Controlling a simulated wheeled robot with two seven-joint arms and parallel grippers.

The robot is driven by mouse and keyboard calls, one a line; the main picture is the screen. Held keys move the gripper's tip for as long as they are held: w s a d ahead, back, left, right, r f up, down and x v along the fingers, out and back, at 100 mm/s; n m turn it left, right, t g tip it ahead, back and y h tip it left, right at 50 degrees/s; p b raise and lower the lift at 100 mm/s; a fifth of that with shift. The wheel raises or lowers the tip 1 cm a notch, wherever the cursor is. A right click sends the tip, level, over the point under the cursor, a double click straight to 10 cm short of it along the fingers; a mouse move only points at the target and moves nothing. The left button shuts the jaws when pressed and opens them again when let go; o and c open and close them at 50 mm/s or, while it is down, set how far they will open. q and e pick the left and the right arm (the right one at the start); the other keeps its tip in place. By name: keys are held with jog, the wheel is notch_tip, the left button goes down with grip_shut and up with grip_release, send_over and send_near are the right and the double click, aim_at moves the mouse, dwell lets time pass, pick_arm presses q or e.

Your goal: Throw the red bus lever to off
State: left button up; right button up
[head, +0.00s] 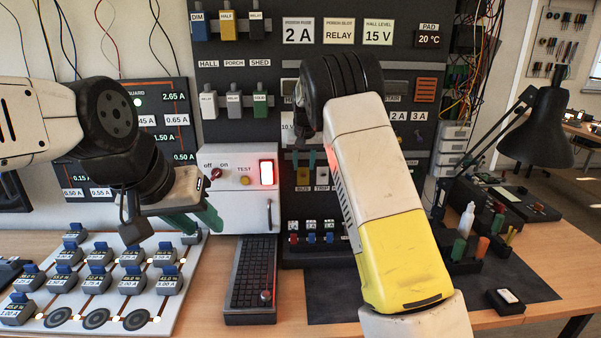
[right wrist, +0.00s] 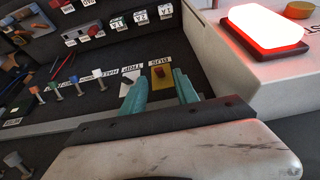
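The red bus lever (right wrist: 159,72) sits on a yellow plate labelled BUS in the right wrist view. In the head view the yellow plate (head: 303,176) shows low on the dark panel, above its BUS label. My right gripper (right wrist: 160,84) is open, with its teal fingers on either side of the plate and a gap between them. The lever lies between the fingertips; contact is not visible. In the head view my right arm covers part of the panel. My left gripper (head: 198,220) looks open and empty, its green fingers pointing down over the table.
A white box (head: 238,212) with an off/on knob, TEST button and lit red-framed lamp (head: 267,172) stands left of the panel. The TRIP lever (right wrist: 130,78) is close beside the bus lever. A keyboard (head: 252,275) and a board of labelled blocks (head: 112,320) lie on the table.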

jog(key=shift+x, duration=2.1)
jog(key=shift+d, duration=0.1)
grip_shut()
